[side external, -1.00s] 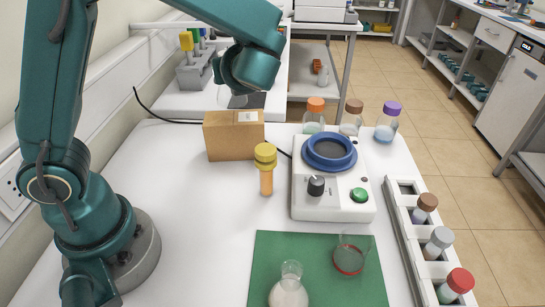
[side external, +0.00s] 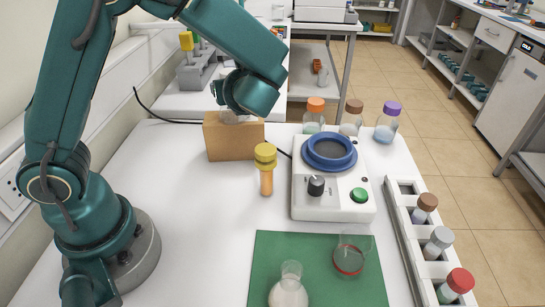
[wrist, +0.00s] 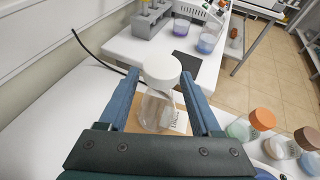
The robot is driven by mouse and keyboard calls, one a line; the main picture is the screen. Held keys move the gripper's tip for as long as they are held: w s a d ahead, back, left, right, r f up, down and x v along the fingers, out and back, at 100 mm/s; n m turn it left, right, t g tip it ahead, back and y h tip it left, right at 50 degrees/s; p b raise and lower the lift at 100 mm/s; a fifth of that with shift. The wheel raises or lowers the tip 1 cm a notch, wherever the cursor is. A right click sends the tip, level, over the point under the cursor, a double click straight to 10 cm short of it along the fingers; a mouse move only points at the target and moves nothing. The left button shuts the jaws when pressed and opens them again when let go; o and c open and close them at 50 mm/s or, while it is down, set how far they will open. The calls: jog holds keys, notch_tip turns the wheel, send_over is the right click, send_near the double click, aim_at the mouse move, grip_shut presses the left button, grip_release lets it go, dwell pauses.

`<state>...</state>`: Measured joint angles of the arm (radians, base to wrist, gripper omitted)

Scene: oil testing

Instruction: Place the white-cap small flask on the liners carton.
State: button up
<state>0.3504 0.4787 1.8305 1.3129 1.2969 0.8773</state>
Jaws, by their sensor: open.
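The white-cap small flask (wrist: 156,108) is clear glass with a round white cap. In the wrist view it stands between the two blue fingers of my gripper (wrist: 160,73), with a gap on each side. The brown liners carton (wrist: 184,104), with a white label, is directly beneath it. In the side view my gripper (side external: 230,110) is low over the top of the carton (side external: 235,142). The flask is mostly hidden there; a little glass shows at the carton top, and it appears to rest on it.
A yellow-capped orange tube (side external: 266,180) stands in front of the carton. A white stirrer (side external: 333,205) with a blue top is to its right, with several capped bottles behind. A green mat (side external: 315,275) holds two glass vessels. The table's left middle is clear.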

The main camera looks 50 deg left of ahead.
jog(key=shift+r, duration=0.15)
jog(key=shift+d+r, duration=0.1)
jog(key=shift+d, duration=0.2)
jog(key=v, duration=1.1)
jog(key=s+a+f+n+g+h, duration=0.3)
jog(key=s+n+h, duration=0.2)
jog(key=s+n, duration=0.3)
jog(key=s+d+n+t+h, duration=0.3)
jog(key=d+n+h, duration=0.2)
jog(key=n, duration=0.9)
jog(key=h, duration=0.2)
jog(key=shift+s+d+f+h, duration=0.15)
jog(key=shift+s+d+h, duration=0.15)
jog(key=shift+s+h, duration=0.1)
